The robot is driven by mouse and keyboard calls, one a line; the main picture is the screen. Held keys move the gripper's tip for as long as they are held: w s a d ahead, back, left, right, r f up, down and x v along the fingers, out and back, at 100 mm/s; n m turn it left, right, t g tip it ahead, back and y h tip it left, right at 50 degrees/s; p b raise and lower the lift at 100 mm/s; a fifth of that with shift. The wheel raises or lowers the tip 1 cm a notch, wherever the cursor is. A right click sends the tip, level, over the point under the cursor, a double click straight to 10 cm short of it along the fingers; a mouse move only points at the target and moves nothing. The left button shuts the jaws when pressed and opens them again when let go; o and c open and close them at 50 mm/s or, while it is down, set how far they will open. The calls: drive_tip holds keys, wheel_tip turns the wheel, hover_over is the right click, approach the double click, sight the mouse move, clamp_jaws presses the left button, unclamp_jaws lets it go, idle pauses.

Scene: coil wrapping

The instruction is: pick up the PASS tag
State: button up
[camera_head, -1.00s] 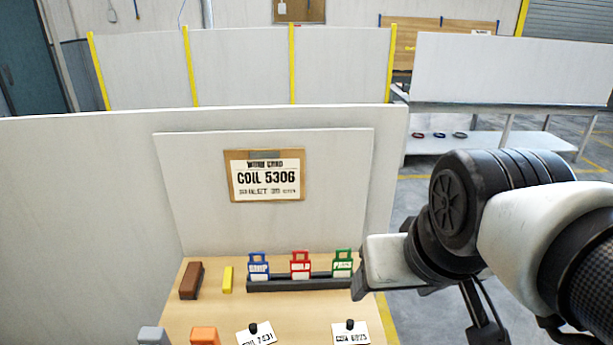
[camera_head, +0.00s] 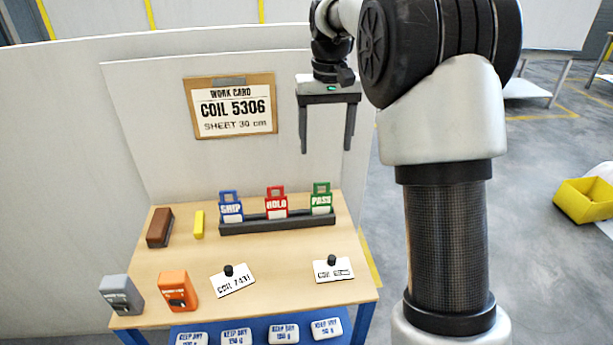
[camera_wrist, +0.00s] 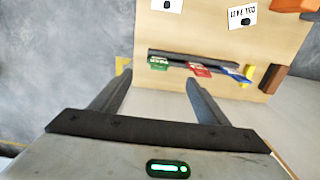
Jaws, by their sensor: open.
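The green PASS tag (camera_head: 321,200) stands upright at the right end of a dark rack (camera_head: 275,222) on the wooden table. The red HOLD tag (camera_head: 276,203) is in the middle and the blue SHIP tag (camera_head: 231,207) at the left end. My gripper (camera_head: 327,150) is open and empty, fingers pointing down, above the rack near the PASS tag. In the wrist view, the PASS tag (camera_wrist: 158,64) lies ahead of the open gripper (camera_wrist: 155,85), clear of both fingers, with the HOLD tag (camera_wrist: 198,71) and SHIP tag (camera_wrist: 235,74) to its right.
The table holds a brown block (camera_head: 160,228), a yellow block (camera_head: 198,224), a grey device (camera_head: 121,296), an orange device (camera_head: 177,291) and two coil cards (camera_head: 233,281) (camera_head: 333,270). An upright panel with a work card (camera_head: 230,106) stands behind. Several drying packs (camera_head: 327,328) lie on a blue lower shelf.

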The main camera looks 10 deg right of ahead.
sight(322, 185)
drive_tip(key=f, duration=0.4)
drive_tip(key=w+f+b, duration=0.1)
drive_tip(key=f, duration=0.4)
drive_tip(key=f+b, duration=0.1)
drive_tip(key=f, duration=0.4)
drive_tip(key=shift+w+f, duration=0.25)
drive_tip(key=shift+w, duration=0.15)
drive_tip(key=shift+w+f+b, duration=0.15)
drive_tip(key=shift+f, duration=1.2)
drive_tip(key=shift+w+f+b, duration=0.15)
drive_tip(key=shift+f, duration=1.15)
drive_tip(key=c, duration=1.1)
